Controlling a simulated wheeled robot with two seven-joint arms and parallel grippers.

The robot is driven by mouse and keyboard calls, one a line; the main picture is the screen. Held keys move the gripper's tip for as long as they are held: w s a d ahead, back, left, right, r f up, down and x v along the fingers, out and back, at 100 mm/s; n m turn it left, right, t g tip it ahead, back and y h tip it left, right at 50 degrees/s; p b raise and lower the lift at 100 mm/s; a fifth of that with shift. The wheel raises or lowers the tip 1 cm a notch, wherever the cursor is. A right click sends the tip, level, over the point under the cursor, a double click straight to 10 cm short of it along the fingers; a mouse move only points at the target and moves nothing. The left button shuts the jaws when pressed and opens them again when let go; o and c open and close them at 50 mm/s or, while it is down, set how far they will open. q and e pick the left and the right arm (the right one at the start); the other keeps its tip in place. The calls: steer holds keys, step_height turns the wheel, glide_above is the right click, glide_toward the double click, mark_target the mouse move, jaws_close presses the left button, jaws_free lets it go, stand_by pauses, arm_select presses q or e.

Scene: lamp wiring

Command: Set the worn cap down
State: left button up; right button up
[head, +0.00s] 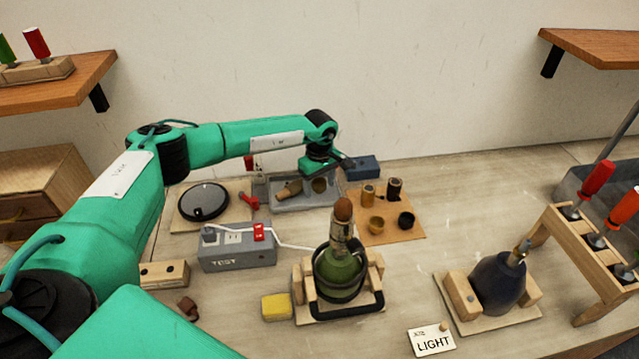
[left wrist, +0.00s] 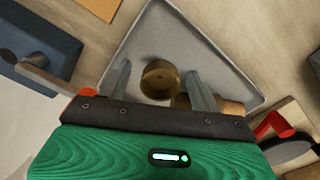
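My left gripper (head: 325,168) is over the grey tray (head: 303,208) at the back of the bench. In the left wrist view its two fingers (left wrist: 160,82) stand wide apart with nothing pinched between them. A round brass cap (left wrist: 152,90), hollow side showing, lies in the tray between and beyond the fingertips; it also shows in the head view (head: 319,186). A longer brass-brown piece (head: 290,189) lies beside it in the tray and is partly hidden by a finger in the left wrist view. My right gripper is not in view.
Right of the tray, a tan mat (head: 415,230) holds several small brass and black cups. A dark blue block (head: 362,167) stands behind it. In front are the grey test box (head: 238,252) and a green lamp base (head: 339,275) in a wooden cradle. A blue lamp base (head: 498,284) stands right.

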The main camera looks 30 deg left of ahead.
mark_target(320, 187)
arm_select(q)
steer(key=shift+r, duration=0.1)
steer(key=shift+r, duration=0.25)
step_height(320, 187, up, 12)
steer(key=b, duration=0.3)
steer(key=shift+f, duration=0.15)
